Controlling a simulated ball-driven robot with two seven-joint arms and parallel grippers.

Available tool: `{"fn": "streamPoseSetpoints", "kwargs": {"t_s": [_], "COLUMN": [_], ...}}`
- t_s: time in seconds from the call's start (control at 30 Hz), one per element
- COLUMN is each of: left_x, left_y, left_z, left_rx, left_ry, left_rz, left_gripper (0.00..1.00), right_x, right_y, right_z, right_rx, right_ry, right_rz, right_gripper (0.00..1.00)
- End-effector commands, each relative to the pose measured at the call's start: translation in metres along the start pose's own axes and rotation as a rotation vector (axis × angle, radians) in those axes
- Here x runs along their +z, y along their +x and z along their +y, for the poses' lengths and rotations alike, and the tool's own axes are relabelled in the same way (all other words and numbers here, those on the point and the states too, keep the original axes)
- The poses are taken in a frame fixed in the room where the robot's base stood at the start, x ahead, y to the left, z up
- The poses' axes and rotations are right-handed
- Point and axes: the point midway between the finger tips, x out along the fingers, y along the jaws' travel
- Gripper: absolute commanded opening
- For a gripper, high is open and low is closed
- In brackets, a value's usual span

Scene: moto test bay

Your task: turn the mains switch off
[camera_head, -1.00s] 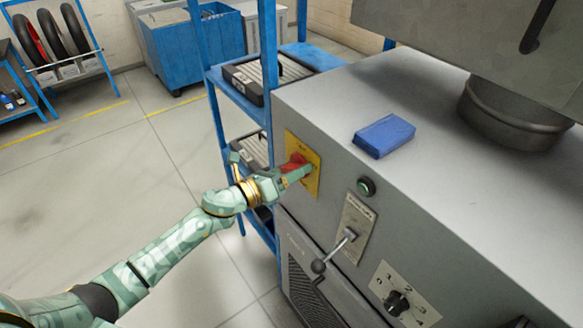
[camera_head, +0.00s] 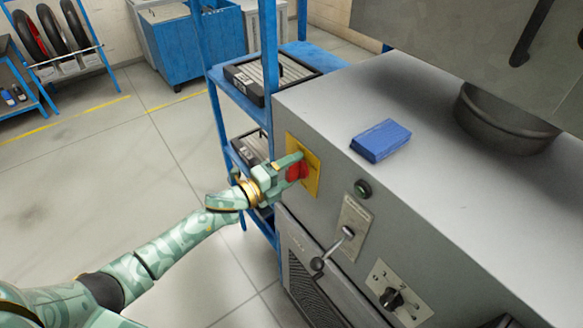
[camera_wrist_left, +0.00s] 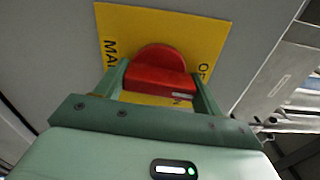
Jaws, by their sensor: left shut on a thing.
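The mains switch is a red handle (camera_head: 297,172) on a yellow plate (camera_head: 313,184) on the front of the grey cabinet. My left gripper (camera_head: 293,168) is at the plate, shut on the red handle. In the left wrist view the red handle (camera_wrist_left: 160,80) sits between the two green fingers, with the yellow plate (camera_wrist_left: 205,38) behind it. The plate's lettering runs sideways there and is partly hidden. My right gripper is out of view.
Right of the switch on the cabinet (camera_head: 420,180) are a green button (camera_head: 362,188), a lever (camera_head: 333,250) and a black rotary knob (camera_head: 392,299). A blue box (camera_head: 381,140) lies on top. A blue shelf rack (camera_head: 270,60) stands close behind. The floor at left is clear.

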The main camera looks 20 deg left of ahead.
Motion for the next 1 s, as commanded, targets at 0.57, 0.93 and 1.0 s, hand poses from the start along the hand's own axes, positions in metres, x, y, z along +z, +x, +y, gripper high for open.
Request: {"fn": "streamPoseSetpoints", "kwargs": {"t_s": [0.57,0.93,1.0], "left_x": [0.0008,0.0006,0.0006], "left_y": [-0.0001,-0.0002,-0.0002], "left_z": [0.0001,0.0003,0.0002], "left_rx": [0.0,0.0,0.0], "left_ry": [-0.122,-0.122,-0.121], "left_rz": [-0.001,-0.001,-0.001], "left_gripper": [0.45,0.9,0.9], "right_x": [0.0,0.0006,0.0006], "right_y": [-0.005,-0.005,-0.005], "right_z": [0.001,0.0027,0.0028], "right_rx": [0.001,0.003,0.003], "right_ry": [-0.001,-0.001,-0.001], "right_rz": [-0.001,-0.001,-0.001], "right_gripper": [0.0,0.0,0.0]}}
